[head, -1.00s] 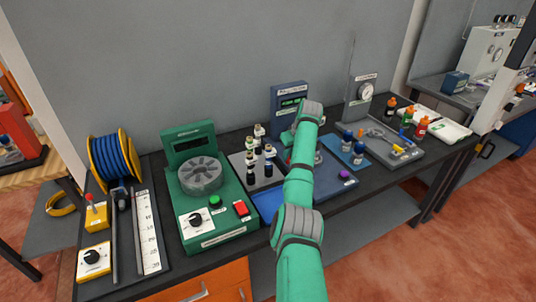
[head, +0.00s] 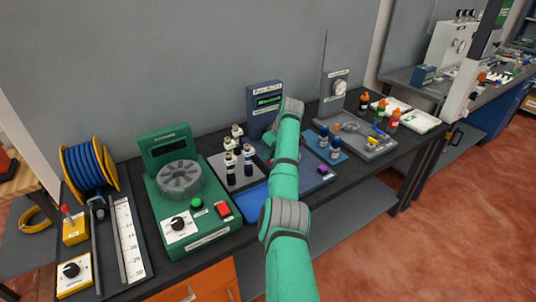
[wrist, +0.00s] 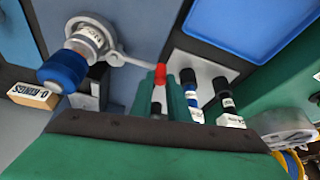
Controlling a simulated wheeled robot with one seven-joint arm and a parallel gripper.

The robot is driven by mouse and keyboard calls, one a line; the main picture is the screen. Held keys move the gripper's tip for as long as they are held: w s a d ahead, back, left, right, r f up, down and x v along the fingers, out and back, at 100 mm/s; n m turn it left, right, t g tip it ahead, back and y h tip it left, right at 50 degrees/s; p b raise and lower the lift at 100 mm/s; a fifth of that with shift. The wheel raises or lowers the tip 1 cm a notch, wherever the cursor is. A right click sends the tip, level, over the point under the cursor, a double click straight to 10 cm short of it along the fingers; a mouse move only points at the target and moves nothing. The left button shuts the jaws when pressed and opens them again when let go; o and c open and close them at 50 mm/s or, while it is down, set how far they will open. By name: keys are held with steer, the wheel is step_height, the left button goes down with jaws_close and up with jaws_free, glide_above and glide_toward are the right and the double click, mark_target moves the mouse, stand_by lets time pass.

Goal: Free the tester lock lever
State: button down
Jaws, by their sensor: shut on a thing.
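The tester is a blue unit with an upright display box (head: 265,103) and a flat base (head: 312,182), beyond my arm in the head view. In the wrist view, a vial with a blue cap (wrist: 62,73) sits in a pale round collar (wrist: 88,38) on the tester. A thin grey lock lever (wrist: 130,60) runs right from the collar and ends in a red tip (wrist: 160,73). My gripper (wrist: 161,88) is shut on the lever at its red end. In the head view my arm hides the gripper and lever.
Dark-capped vials stand on a grey plate (head: 222,163) left of the tester, beside a green machine (head: 190,205). A purple knob (head: 323,169) is on the tester base. A label block (wrist: 35,96) lies nearby.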

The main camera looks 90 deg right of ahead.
steer(key=c, duration=2)
jaws_free()
steer(key=shift+r, duration=0.15)
steer(key=shift+v, duration=5.3)
steer(key=shift+s, duration=0.1)
steer(key=shift+w, duration=0.2)
